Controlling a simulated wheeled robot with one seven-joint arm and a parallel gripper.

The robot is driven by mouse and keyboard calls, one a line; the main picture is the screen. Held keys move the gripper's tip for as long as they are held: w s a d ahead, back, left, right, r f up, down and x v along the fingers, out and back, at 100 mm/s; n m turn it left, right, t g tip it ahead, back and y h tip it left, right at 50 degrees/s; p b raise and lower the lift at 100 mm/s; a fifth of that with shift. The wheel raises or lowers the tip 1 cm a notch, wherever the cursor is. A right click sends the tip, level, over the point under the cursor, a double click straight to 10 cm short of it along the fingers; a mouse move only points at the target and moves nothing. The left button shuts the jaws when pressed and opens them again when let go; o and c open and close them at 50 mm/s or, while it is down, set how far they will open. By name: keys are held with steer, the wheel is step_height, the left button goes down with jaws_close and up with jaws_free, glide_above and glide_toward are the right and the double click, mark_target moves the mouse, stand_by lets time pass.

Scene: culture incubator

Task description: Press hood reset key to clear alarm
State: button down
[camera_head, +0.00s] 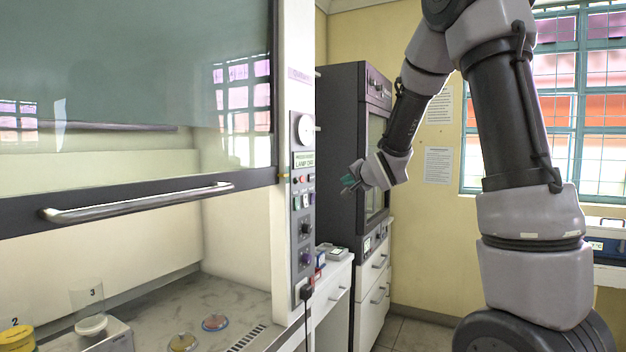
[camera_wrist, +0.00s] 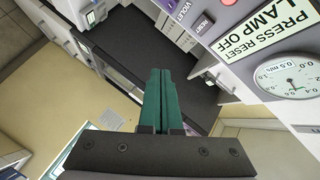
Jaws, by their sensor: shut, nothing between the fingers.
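The hood's control panel (camera_head: 303,215) is a grey strip on the white post right of the sash, with a green-and-white "press reset, lamp off" sign (camera_head: 304,160) and small keys below it. In the wrist view this sign (camera_wrist: 268,27) is at the upper right, with a small RESET label (camera_wrist: 201,24) to its left and a red button (camera_wrist: 229,2) at the top edge. The reset key itself is not clearly distinguishable. My gripper (camera_head: 348,183) is right of the panel, apart from it. Its teal fingers (camera_wrist: 160,72) are shut and empty.
A round gauge (camera_wrist: 288,75) sits beside the sign. The glass sash with its bar handle (camera_head: 140,203) is partly raised over the hood's worktop, which holds dishes. A dark incubator (camera_head: 342,150) stands behind my gripper. A white counter (camera_head: 333,285) lies below.

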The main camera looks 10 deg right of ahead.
mark_target(314, 180)
steer(key=w+a, duration=0.5)
steer(key=a, duration=0.2)
steer(key=shift+w+a, duration=0.1)
stand_by(2.1)
steer(key=shift+w+a, duration=0.15)
steer(key=shift+a, duration=0.05)
steer(key=shift+w+a, duration=0.2)
steer(key=shift+a, duration=0.1)
stand_by(0.7)
steer(key=shift+d, duration=0.1)
steer(key=shift+s+d, duration=0.45)
steer(key=shift+d, duration=0.1)
steer(key=shift+s+d, duration=0.75)
steer(key=shift+d, duration=0.25)
steer(key=shift+s+d, duration=0.75)
steer(key=shift+d, duration=0.25)
